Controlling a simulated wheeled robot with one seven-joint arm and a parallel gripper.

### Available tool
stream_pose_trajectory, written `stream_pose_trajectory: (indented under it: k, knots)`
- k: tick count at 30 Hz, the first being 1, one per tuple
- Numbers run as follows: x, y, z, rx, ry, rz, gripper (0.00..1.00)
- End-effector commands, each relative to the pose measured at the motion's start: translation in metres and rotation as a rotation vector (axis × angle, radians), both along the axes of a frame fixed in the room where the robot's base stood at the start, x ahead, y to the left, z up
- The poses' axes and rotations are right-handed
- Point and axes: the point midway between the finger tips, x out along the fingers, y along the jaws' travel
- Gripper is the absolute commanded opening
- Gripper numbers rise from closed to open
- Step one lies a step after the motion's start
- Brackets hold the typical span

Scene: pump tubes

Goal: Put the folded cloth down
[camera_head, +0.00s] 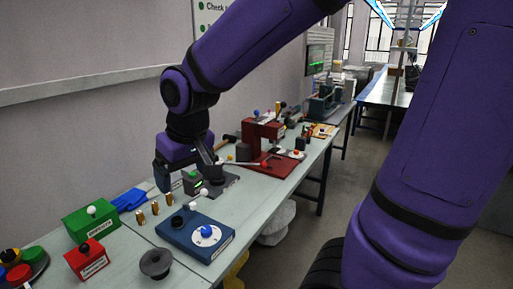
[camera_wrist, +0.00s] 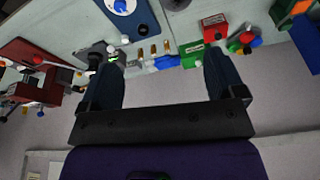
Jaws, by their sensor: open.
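The folded cloth (camera_head: 130,200) is a small flat blue piece. It lies on the table close to the wall, behind the green box in the head view. In the wrist view the blue cloth (camera_wrist: 167,62) shows beyond the fingers, in the space between them. My gripper (camera_wrist: 162,60) is open, with its two dark fingers wide apart and nothing held between them. In the head view my gripper (camera_head: 164,178) hangs above the table, to the right of the cloth and apart from it. My purple wrist partly hides the fingers there.
Several brass cylinders (camera_head: 155,208) stand right of the cloth. The green box (camera_head: 90,221) and a red box (camera_head: 88,260) are nearer, with a blue box (camera_head: 195,235) to the right. A red press (camera_head: 262,135) stands farther along. Bare table shows among these.

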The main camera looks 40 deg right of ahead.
Motion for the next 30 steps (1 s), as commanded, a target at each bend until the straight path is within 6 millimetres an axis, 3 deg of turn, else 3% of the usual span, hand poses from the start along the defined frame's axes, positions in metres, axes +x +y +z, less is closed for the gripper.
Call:
stream_pose_trajectory:
  k: [6,15,21,30]
  knots:
    - [-0.049,-0.040,0.042,0.002,-0.086,-0.053,0.88]
    - [-0.113,-0.071,0.069,-0.010,-0.172,-0.107,0.88]
    - [-0.129,-0.077,0.072,-0.015,-0.190,-0.120,0.88]
    - [-0.129,-0.077,0.073,-0.016,-0.191,-0.120,0.88]
